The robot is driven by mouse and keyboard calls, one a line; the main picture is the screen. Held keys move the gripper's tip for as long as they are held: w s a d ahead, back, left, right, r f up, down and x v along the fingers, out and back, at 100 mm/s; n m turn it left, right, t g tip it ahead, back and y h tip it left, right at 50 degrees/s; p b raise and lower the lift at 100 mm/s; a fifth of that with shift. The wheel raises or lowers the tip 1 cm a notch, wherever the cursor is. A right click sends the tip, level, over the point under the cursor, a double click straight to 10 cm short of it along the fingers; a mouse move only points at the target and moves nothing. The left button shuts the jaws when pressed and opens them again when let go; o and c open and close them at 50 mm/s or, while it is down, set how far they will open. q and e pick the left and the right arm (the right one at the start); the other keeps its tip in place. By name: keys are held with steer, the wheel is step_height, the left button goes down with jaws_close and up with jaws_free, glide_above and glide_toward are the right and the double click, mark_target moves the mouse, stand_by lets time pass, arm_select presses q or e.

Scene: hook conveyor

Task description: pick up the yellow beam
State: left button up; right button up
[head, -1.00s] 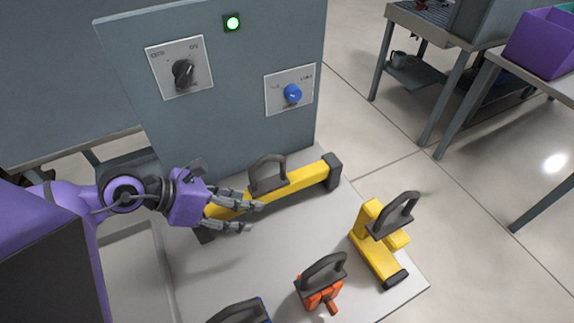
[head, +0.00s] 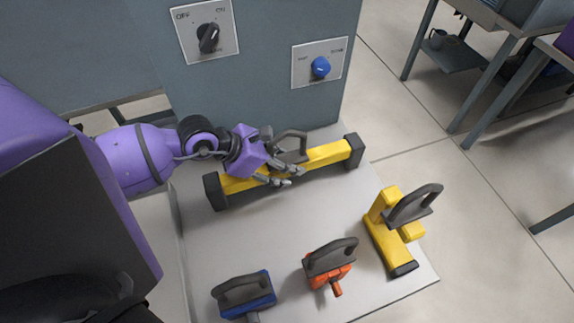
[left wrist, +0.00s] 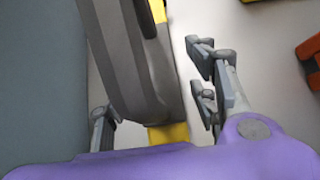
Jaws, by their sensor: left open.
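The yellow beam (head: 329,154) lies on the light grey board along the foot of the grey panel, with dark end caps and a dark arched handle (head: 291,146) on top. My left gripper (head: 283,172) is at the middle of the beam, by the handle, and covers part of both. In the left wrist view the handle (left wrist: 128,60) stands between the open fingers (left wrist: 160,98), and yellow parts of the beam (left wrist: 169,133) show below it. Whether the fingers touch the handle I cannot tell. My right gripper is in neither view.
A yellow angled part (head: 388,241), an orange part (head: 329,265) and a blue part (head: 244,295), each with a dark handle, are on the board (head: 290,225). The upright panel (head: 270,85) with a dark switch (head: 208,38) and blue knob (head: 320,67) stands close behind the beam.

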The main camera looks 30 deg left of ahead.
mark_target(283, 138)
arm_select(q)
steer(key=shift+c, duration=0.3)
jaws_close()
steer(key=shift+w+r, duration=0.15)
steer(key=shift+r, duration=0.6)
step_height(283, 138, up, 9)
steer(key=shift+f, duration=0.1)
